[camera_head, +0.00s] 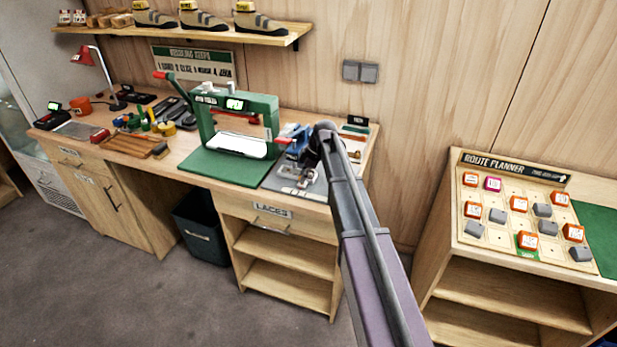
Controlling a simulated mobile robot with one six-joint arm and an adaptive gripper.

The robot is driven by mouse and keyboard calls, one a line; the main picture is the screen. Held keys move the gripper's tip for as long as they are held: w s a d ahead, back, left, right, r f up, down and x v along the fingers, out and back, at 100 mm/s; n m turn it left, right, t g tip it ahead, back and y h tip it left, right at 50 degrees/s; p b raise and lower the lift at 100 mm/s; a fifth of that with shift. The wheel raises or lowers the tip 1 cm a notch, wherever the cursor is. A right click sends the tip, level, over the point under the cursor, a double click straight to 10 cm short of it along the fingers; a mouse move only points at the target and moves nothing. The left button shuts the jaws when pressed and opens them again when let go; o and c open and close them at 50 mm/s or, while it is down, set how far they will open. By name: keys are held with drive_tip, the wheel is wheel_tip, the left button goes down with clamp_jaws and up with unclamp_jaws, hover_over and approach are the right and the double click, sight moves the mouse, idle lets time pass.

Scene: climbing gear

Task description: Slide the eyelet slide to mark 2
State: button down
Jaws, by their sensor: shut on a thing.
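My gripper (307,158) is at the right end of the workbench, low over a grey plate (285,182) with pale markings along its front. It is shut on what appears to be the eyelet slide; my wrist and arm cover most of the grip. A small blue device (292,133) with a red part stands right behind and left of the gripper. The slide's own shape and the mark numbers are too small or hidden to read.
A green press (236,110) on a green mat (215,168) stands just left of the plate. Small tools lie further left, with a red lamp (83,55) behind. A route planner board (520,215) is at the right. A dark bin (200,225) stands below the bench.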

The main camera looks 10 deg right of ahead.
drive_tip(key=shift+c, duration=2.2)
unclamp_jaws()
